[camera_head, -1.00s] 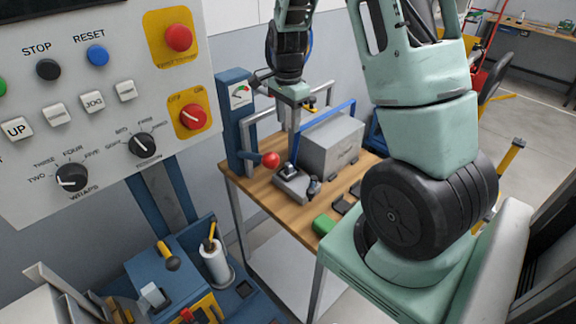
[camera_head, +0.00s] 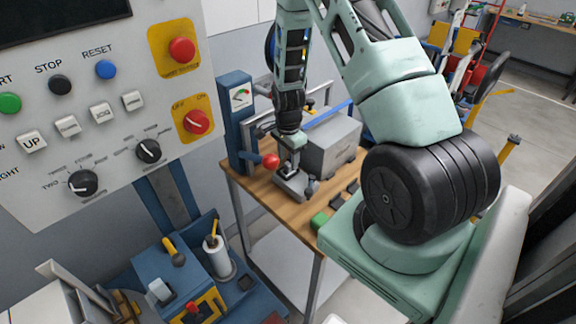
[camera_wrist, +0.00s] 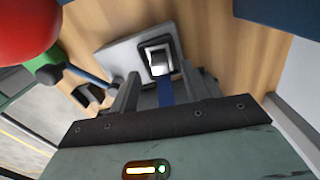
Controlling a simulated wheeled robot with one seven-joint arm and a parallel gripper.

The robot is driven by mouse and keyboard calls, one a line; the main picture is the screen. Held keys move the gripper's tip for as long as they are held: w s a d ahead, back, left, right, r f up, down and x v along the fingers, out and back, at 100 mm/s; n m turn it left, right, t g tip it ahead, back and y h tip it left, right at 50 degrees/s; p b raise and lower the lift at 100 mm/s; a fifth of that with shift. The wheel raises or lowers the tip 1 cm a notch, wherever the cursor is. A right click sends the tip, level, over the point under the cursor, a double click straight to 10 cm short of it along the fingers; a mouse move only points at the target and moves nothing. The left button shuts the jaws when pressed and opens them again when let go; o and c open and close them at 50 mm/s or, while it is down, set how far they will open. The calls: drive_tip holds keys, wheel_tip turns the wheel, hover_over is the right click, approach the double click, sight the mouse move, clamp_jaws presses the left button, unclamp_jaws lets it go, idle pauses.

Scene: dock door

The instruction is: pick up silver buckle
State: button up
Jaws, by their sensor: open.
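The silver buckle (camera_wrist: 158,60), a small shiny piece in a dark frame, sits on top of a grey block (camera_wrist: 122,55) in the wrist view. A blue strip (camera_wrist: 166,93) runs from it back between my fingers. My gripper (camera_wrist: 161,80) is open and empty, its two fingers pointing toward the buckle and a little short of it in the picture. In the head view my gripper (camera_head: 290,158) hangs pointing down over the grey block (camera_head: 292,186) on the wooden table. There the gripper mostly hides the buckle.
A grey box (camera_head: 332,148) stands close on the right.

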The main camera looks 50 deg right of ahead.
drive_tip(key=shift+f, duration=0.8)
clamp_jaws()
